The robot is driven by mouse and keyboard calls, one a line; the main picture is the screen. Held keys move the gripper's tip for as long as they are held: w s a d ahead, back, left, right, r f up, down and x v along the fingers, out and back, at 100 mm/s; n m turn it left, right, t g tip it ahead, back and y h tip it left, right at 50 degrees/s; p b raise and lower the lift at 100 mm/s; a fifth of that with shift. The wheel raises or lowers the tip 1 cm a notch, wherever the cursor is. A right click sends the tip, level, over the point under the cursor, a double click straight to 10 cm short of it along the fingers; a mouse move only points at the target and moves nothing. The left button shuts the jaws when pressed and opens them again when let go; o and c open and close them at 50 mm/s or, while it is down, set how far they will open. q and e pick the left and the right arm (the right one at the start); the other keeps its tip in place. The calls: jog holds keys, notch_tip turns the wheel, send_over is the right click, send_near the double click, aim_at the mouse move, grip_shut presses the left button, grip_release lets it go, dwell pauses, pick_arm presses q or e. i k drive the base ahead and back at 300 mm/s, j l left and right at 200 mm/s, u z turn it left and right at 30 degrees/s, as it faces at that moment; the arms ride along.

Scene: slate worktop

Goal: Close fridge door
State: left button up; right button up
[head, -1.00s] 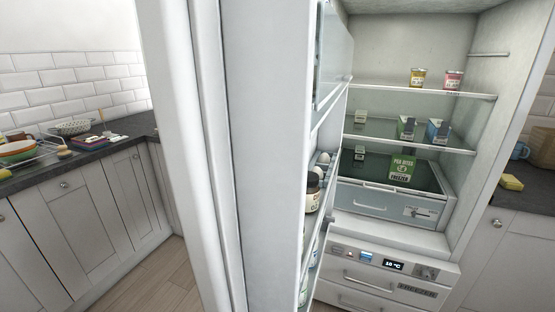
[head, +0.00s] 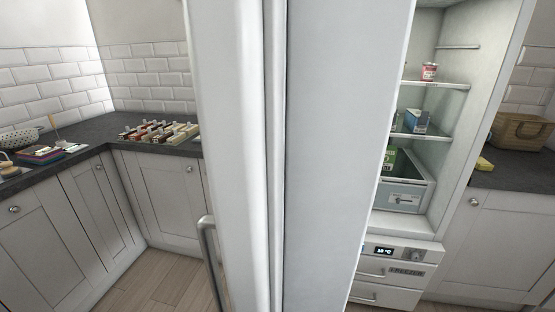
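The white fridge door (head: 325,150) stands open, seen nearly edge-on, and fills the middle of the head view. Its metal bar handle (head: 207,245) shows at the lower left of the door. To the right of the door is the open fridge interior (head: 455,60), with a glass shelf (head: 440,85) holding a red-labelled jar (head: 429,71) and a lower shelf holding a blue carton (head: 416,120). A clear drawer (head: 408,195) is below. The door hides the left part of the interior. Neither gripper is in view.
A freezer drawer panel (head: 405,268) with a small display is below the fridge compartment. At left, a slate worktop (head: 95,130) carries a colander (head: 18,138) and several small items. A wicker basket (head: 519,132) stands on the right worktop. Wooden floor (head: 165,285) is clear at left.

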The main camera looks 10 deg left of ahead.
aim_at(296, 101)
jog(key=j+z, duration=0.35)
jog(key=j, duration=0.35)
jog(key=j+z, duration=0.35)
jog(key=j, duration=0.4)
jog(key=k, duration=0.05)
